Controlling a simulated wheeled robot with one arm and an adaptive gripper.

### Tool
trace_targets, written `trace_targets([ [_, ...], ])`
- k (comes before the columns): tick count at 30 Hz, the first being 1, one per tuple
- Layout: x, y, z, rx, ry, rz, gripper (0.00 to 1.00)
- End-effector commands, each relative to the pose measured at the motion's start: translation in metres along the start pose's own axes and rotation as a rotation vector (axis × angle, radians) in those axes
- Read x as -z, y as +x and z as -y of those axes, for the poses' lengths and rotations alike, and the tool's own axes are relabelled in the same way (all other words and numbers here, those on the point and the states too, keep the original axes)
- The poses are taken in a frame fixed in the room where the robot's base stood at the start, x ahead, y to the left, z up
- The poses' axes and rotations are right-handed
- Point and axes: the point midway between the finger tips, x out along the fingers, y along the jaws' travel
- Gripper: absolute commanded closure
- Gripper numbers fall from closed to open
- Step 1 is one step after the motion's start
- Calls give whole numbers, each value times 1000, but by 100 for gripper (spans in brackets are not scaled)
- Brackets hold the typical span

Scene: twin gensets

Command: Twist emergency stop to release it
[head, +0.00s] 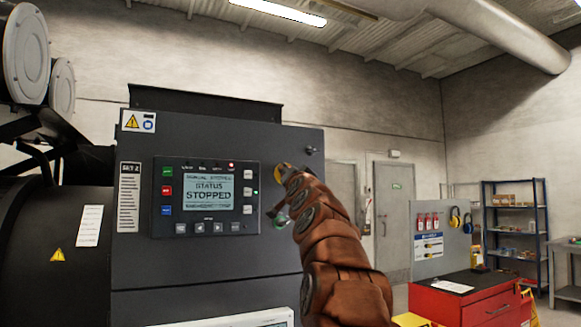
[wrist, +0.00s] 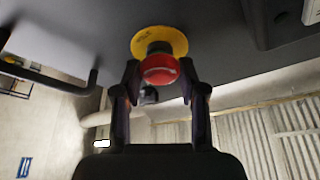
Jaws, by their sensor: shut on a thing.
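The emergency stop is a red mushroom button (wrist: 160,70) on a round yellow plate (wrist: 172,42), fixed to the dark control cabinet in the wrist view. My gripper (wrist: 160,80) has its two fingertips on either side of the red button, shut on it. In the head view my gripper (head: 279,192) is at the right side of the cabinet face (head: 290,150), and my arm hides most of the button. A bit of the yellow plate (head: 287,171) shows there.
A small black knob (head: 311,150) sits on the cabinet above and right of my gripper. A red tool cabinet (head: 465,300) and a blue shelf rack (head: 512,205) stand at the right. A dark bent handle (wrist: 92,80) shows at the left of the wrist view.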

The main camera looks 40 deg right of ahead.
Motion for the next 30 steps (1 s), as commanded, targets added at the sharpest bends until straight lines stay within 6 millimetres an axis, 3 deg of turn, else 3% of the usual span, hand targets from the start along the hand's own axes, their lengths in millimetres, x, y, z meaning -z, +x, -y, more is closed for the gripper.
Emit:
trace_targets([
  [25,-6,0,0,-23,52,8,94],
  [26,-6,0,0,-23,52,8,56],
  [30,-4,-1,0,-23,52,6,41],
])
